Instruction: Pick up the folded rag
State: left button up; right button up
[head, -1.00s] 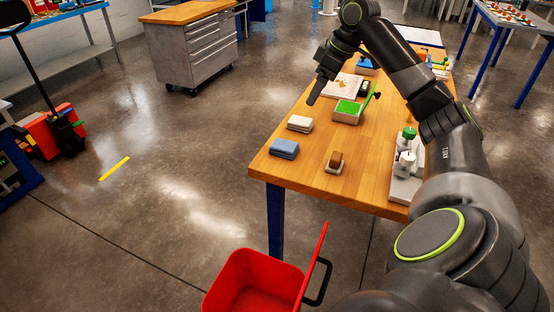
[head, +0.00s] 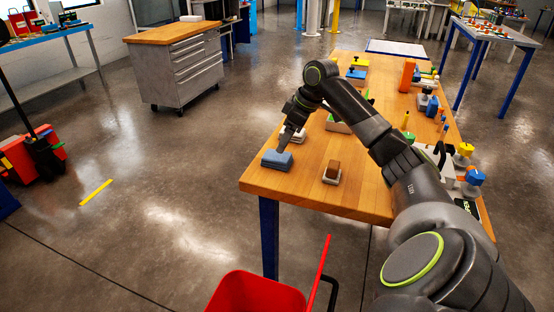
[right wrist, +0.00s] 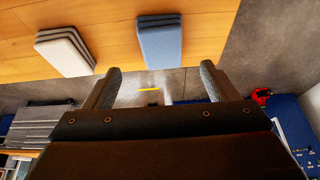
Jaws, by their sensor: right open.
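A blue folded rag (head: 277,160) lies flat on the wooden table near its left front corner. It shows at the top middle of the right wrist view (right wrist: 160,42). A white folded cloth (head: 299,136) lies just behind it, partly hidden by my arm; the right wrist view shows it at the upper left (right wrist: 66,51). My right gripper (head: 281,149) is at the far edge of the blue rag, pointing down. In the right wrist view its two fingers (right wrist: 160,70) are spread with nothing between them, the blue rag beyond the tips. My left gripper is out of view.
A brown-topped block (head: 332,172) sits right of the blue rag on the table (head: 300,186). A box is partly hidden behind my arm. Bottles and tools line the table's right side. A red bin (head: 255,292) stands on the floor in front.

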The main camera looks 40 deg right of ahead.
aim_at(278, 155)
jog(key=shift+x, duration=3.5)
jog(key=c, duration=1.1)
jog(key=shift+r, duration=5.05)
